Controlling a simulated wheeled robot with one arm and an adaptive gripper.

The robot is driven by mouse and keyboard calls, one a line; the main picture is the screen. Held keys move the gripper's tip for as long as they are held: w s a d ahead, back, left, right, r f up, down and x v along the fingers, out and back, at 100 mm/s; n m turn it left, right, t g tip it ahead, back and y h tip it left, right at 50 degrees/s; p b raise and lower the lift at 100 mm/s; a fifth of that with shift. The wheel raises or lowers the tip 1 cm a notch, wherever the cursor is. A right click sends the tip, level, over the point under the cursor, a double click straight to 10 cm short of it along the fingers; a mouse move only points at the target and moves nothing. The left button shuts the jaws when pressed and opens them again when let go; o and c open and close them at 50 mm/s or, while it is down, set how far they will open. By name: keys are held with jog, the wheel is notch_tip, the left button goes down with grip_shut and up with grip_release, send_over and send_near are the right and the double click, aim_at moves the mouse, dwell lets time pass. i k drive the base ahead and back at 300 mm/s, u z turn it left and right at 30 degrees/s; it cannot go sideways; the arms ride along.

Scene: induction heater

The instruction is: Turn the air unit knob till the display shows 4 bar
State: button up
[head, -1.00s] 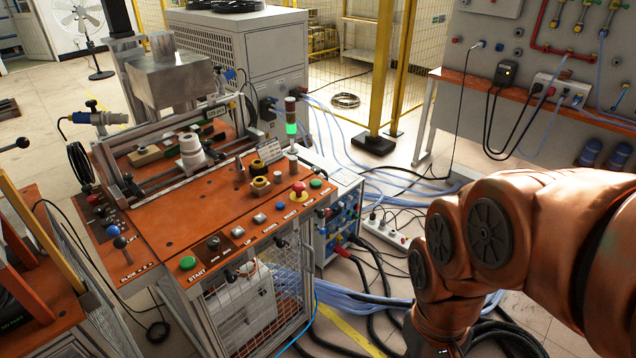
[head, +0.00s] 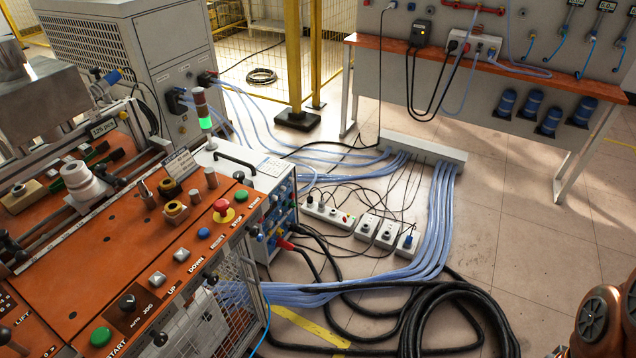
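Small digital displays (head: 607,6) sit at the top right edge of the head view, on the grey wall panel (head: 480,75), with blue fittings and hoses below them. Their digits are too small to read surely. I cannot pick out the air unit knob; the panel's top is cut off by the frame. Several dark blue cylinders (head: 548,121) hang low on the same panel. My gripper is outside the view; only an orange-brown part of my arm shows at the lower right edge.
An orange-topped machine console (head: 95,270) with buttons stands at the left. Black cables (head: 425,300) and light blue hoses (head: 440,215) cover the floor between it and the panel, around power strips (head: 378,230). The tiled floor (head: 520,230) at the right is clear.

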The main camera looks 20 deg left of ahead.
aim_at(238, 175)
jog(key=z, duration=0.3)
jog(key=i, duration=1.7)
jog(key=u, duration=3.15)
jog(key=k, duration=0.2)
jog(key=u, duration=0.85)
jog(key=i, duration=1.2)
jog(key=z, duration=0.1)
